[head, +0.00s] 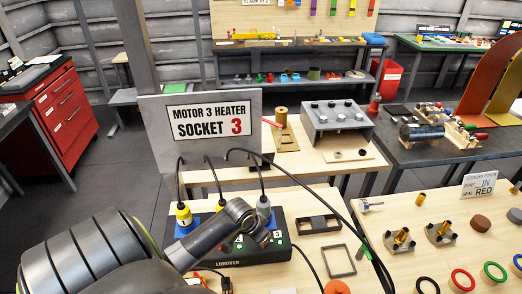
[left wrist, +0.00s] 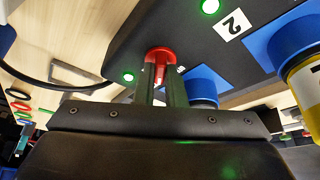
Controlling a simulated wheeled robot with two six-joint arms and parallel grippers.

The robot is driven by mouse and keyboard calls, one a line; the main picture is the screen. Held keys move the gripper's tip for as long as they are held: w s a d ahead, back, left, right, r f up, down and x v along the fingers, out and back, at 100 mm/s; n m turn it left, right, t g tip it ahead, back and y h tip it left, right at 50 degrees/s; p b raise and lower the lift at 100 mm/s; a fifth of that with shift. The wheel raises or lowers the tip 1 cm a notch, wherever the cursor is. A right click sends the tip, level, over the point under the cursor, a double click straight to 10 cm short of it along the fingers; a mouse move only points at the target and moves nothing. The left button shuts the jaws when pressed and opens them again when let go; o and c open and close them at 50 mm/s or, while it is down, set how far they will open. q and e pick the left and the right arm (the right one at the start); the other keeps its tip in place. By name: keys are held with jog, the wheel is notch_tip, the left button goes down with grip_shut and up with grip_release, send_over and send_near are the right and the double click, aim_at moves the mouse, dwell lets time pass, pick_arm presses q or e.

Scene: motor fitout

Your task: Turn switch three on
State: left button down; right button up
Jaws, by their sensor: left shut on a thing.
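A dark socket box (head: 232,258) with blue sockets, number labels and green lights stands on the near bench. It also fills the upper left wrist view (left wrist: 185,22), where a "2" label shows. My left gripper (head: 264,238) is over the box near its "3" label (head: 277,233). In the left wrist view my left gripper (left wrist: 160,84) is shut on a red switch (left wrist: 160,53) on the box. A green light (left wrist: 128,76) glows beside the switch. Its rocker position is hidden by the fingers. My right gripper is not in view.
A sign (head: 212,122) behind the box reads "Motor 3 heater socket 3". A yellow plug (head: 184,214) and other plugs with black cables rise from the box. Square frames (head: 337,261) and small parts lie on the bench to the right.

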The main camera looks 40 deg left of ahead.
pick_arm(q)
jog(key=m+h, duration=0.1)
jog(key=m, duration=0.2)
jog(key=shift+w+a+m, duration=0.1)
jog(key=shift+a+m, duration=0.05)
jog(key=shift+m, duration=0.15)
jog(key=shift+m+g+h+b, duration=0.45)
jog(key=shift+m+h, duration=0.25)
jog(key=shift+m, duration=0.8)
jog(key=c, duration=1.5)
grip_release()
jog(key=shift+a+r, duration=0.15)
jog(key=shift+r, duration=0.15)
jog(key=b+v, duration=0.1)
jog(key=v, duration=1.5)
jog(key=shift+r+b, duration=0.35)
jog(key=shift+r, duration=0.05)
